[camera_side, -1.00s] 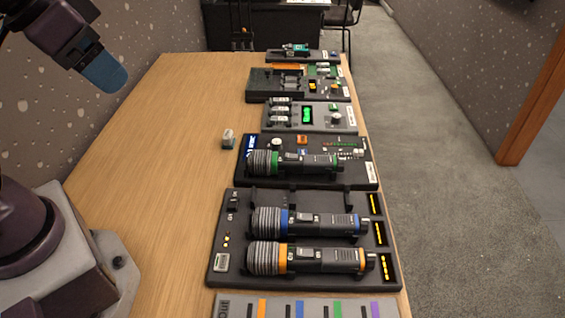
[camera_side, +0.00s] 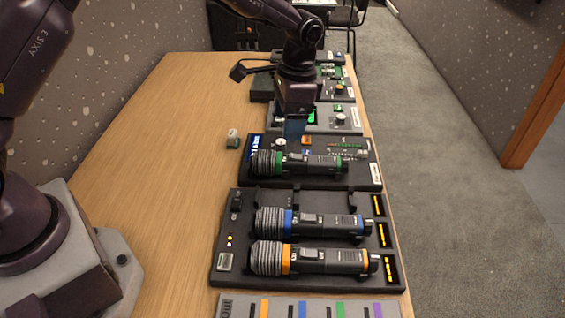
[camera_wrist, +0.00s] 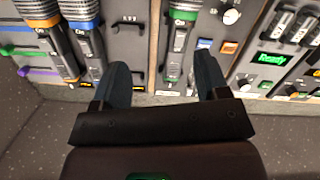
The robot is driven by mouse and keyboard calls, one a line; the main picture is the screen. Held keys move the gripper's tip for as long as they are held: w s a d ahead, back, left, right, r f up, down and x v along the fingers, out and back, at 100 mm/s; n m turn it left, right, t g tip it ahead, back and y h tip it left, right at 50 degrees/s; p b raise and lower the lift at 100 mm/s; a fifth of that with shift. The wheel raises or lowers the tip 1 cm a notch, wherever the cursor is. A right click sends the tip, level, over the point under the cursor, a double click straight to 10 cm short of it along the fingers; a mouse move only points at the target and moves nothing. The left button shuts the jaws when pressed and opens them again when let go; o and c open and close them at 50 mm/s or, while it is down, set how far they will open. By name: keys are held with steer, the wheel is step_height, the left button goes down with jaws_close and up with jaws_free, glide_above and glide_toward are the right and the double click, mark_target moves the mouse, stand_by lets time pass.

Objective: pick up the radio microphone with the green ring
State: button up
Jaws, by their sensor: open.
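The radio microphone with the green ring (camera_side: 315,163) lies across a black panel in the side view, its grey ribbed head to the left. My gripper (camera_side: 295,130) points down just behind the microphone's middle in that view, its blue fingers apart from it as far as I can tell. In the wrist view my gripper (camera_wrist: 160,65) is open and empty, its two fingers spread. The green-ringed microphone (camera_wrist: 176,45) shows between the fingertips there, nearer the right one. Its head is cut off by the top edge.
Microphones with a blue ring (camera_side: 310,223) and an orange ring (camera_side: 310,258) lie in a black rack (camera_side: 235,205) in front. A grey panel with a green display (camera_wrist: 272,59) is beyond. A small block (camera_side: 233,138) stands on bare wooden table at left.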

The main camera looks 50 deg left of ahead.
mark_target(302, 156)
steer(key=shift+m, duration=0.8)
steer(key=w+f, duration=0.1)
steer(key=w, duration=0.1)
steer(key=w+d+f, duration=0.1)
steer(key=w+f, duration=0.1)
steer(key=shift+f, duration=0.1)
steer(key=shift+m, duration=0.7)
steer(key=f, duration=0.3)
steer(key=a+f, duration=0.1)
steer(key=f, duration=0.7)
steer(key=shift+w+a, duration=0.1)
steer(key=shift+a, duration=0.05)
steer(key=shift+r, duration=0.1)
steer(key=c, duration=1.2)
steer(key=shift+r, duration=0.1)
